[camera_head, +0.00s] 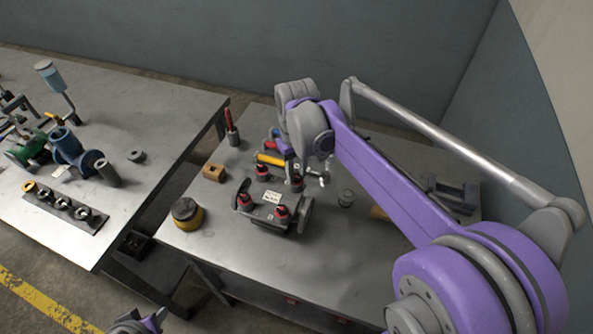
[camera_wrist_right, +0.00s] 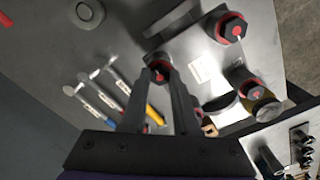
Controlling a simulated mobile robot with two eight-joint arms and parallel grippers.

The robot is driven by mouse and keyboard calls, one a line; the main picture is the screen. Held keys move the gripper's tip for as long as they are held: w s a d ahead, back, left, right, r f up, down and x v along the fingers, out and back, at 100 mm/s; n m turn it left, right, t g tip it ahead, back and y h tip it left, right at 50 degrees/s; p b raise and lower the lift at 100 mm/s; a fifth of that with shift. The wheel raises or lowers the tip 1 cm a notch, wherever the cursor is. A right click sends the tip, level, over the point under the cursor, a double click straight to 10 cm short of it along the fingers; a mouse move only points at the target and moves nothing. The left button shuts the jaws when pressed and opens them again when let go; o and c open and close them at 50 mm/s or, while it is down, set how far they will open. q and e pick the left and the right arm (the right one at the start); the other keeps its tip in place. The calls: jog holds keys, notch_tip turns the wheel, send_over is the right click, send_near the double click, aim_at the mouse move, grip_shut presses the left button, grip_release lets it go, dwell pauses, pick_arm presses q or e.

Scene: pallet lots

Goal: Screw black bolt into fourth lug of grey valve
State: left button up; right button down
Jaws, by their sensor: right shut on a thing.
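The grey valve (camera_head: 270,222) lies on the near workbench, with a white label on top. Black bolts with red collars stand at its lugs: one at the front left (camera_head: 248,198), one at the front right (camera_head: 282,211) and one at the back left (camera_head: 263,171). My right gripper (camera_head: 297,176) is over the back-right lug. In the wrist view its fingers are shut on a black bolt (camera_wrist_right: 159,68) with a red collar, at the valve's edge. The fingers partly hide this bolt, so its seating cannot be told. Only a bit of my left arm shows at the bottom edge.
Tools with coloured handles (camera_head: 270,159) lie close behind the valve. Another bench (camera_head: 140,200) stands at left, across a gap.

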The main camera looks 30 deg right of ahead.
jog(key=m, duration=1.3)
jog(key=shift+f, duration=0.1)
jog(key=c, duration=0.8)
grip_release()
